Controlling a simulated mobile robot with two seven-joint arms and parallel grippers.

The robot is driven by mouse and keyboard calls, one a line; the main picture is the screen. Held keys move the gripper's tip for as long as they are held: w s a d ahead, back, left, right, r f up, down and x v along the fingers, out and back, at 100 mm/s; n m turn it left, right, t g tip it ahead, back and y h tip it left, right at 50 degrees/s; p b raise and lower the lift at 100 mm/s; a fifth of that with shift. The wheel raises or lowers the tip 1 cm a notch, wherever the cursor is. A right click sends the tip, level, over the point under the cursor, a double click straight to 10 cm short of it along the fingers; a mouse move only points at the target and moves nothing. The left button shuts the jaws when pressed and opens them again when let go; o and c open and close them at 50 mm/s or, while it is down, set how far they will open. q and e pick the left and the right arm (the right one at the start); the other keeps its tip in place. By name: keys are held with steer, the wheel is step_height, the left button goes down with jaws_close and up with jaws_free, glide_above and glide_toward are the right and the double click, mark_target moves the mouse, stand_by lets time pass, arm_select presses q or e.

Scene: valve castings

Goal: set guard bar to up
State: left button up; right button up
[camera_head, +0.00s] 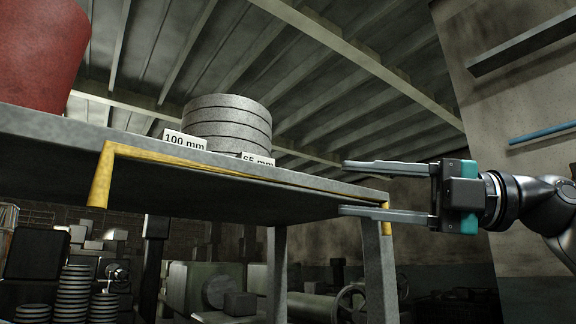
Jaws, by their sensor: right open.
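The yellow guard bar (240,174) runs along the front edge of the table. Its left end piece (101,178) and right end piece (387,229) point downward from the long run. My right gripper (343,188) comes in from the right and is open. One finger is above the bar's right part and the other below it in the picture. The lower finger covers a bit of the right end piece. I cannot tell whether either finger touches the bar. My left gripper is not in view.
The table (230,200) is seen from low down. On it are a red container (40,55), a stack of grey discs (227,122) and labels reading "100 mm" (184,140) and "65 mm" (257,159). A table leg (377,275) stands below my gripper. Machinery and stacked discs (73,290) are behind.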

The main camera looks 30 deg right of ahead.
mark_target(286, 181)
steer(key=p+x, duration=0.5)
steer(key=x, duration=0.2)
steer(key=shift+r, duration=0.15)
steer(key=shift+p+x, duration=0.9)
steer(key=shift+x, duration=0.1)
jaws_close()
stand_by(0.6)
